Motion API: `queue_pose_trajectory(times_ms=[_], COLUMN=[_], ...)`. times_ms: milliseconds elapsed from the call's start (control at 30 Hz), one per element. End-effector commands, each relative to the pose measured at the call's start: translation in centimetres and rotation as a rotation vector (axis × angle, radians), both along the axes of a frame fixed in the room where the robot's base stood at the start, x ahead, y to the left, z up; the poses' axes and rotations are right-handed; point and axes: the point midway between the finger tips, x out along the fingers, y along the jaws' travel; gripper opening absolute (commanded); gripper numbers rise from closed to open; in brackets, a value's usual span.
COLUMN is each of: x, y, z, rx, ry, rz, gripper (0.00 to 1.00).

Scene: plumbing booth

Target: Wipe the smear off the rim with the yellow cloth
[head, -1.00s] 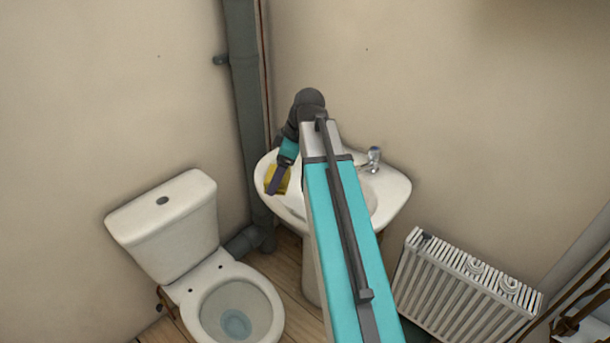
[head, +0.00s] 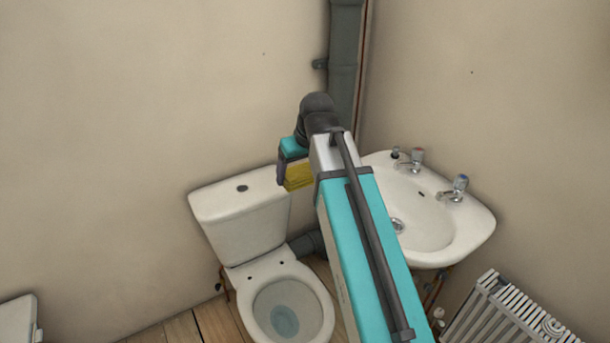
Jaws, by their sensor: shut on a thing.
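My gripper (head: 281,180) is shut on the yellow cloth (head: 299,177). In the picture both lie in front of the right end of the toilet cistern's top, left of the washbasin; the height of the gap cannot be told. The toilet bowl's rim (head: 254,325) shows below, white, with its seat-fixing holes at the back. The washbasin's rim (head: 481,230) shows to the right, partly hidden by my arm. I cannot make out a smear on either rim from here.
The cistern (head: 235,217) stands against the wall. A grey soil pipe (head: 344,60) runs down the corner. Taps (head: 456,188) stand on the washbasin. A white radiator (head: 505,315) is at the lower right. A white box-like thing (head: 17,322) is at the lower left.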

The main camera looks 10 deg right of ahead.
Motion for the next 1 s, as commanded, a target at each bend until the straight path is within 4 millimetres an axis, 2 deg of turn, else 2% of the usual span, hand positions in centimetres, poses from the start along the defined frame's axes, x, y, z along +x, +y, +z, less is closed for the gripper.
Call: queue_pose_trajectory(times_ms=[200,333,1000], x=[0.38,0.48,0.49], y=[-0.32,-0.42,-0.4], z=[0.3,0.36,0.37], rx=[0.001,0.002,0.002], ry=[-0.007,-0.01,-0.01], rz=[-0.179,-0.234,-0.25], gripper=[0.6,0.6,0.6])
